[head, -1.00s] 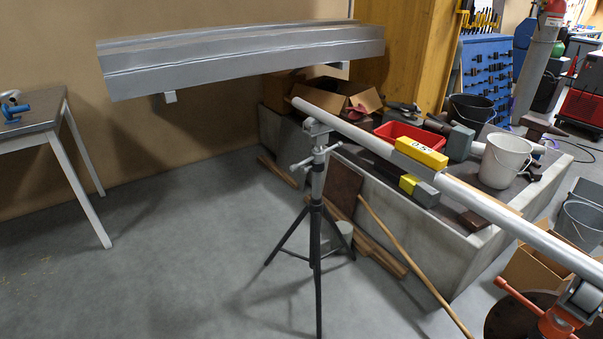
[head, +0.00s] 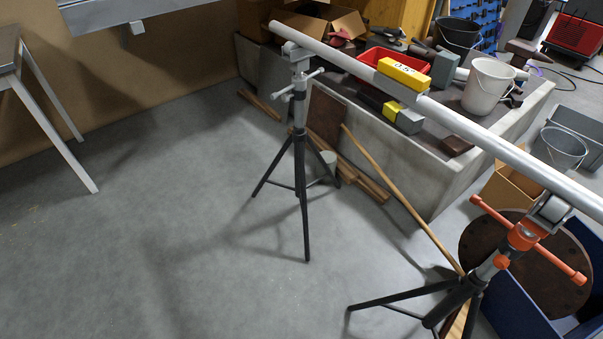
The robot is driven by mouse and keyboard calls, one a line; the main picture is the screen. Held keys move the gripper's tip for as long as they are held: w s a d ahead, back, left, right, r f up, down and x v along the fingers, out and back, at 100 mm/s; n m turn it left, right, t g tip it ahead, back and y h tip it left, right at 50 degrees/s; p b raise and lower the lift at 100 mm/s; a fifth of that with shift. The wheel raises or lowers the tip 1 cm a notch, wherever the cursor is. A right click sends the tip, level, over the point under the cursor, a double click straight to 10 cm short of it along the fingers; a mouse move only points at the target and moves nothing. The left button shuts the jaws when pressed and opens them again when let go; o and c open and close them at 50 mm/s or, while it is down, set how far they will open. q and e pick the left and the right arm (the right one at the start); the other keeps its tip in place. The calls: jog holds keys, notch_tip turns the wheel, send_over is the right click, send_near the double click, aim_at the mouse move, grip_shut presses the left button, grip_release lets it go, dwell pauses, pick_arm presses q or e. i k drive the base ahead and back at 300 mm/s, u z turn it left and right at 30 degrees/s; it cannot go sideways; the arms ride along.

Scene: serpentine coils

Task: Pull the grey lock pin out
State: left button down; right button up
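A grey pipe stand (head: 300,155) with dark tripod legs stands on the floor at the centre of the head view. Its head has a grey cross handle (head: 299,84) with small arms at the sides. This is the only grey pin-like part I can make out, and I cannot tell for sure that it is the lock pin. A long grey pipe (head: 480,133) rests across this stand and a second stand with an orange head and orange cross bar (head: 528,240) at the lower right. Neither of my grippers shows.
Behind stands a concrete bench (head: 420,190) with a red tray (head: 394,64) and a white bucket (head: 488,86). Wooden poles lean at the bench. A table (head: 40,70) stands left. Floor at left and front centre is clear.

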aim_at(285, 98)
jog(key=u, duration=0.7)
jog(key=i, duration=1.3)
jog(key=z, duration=0.7)
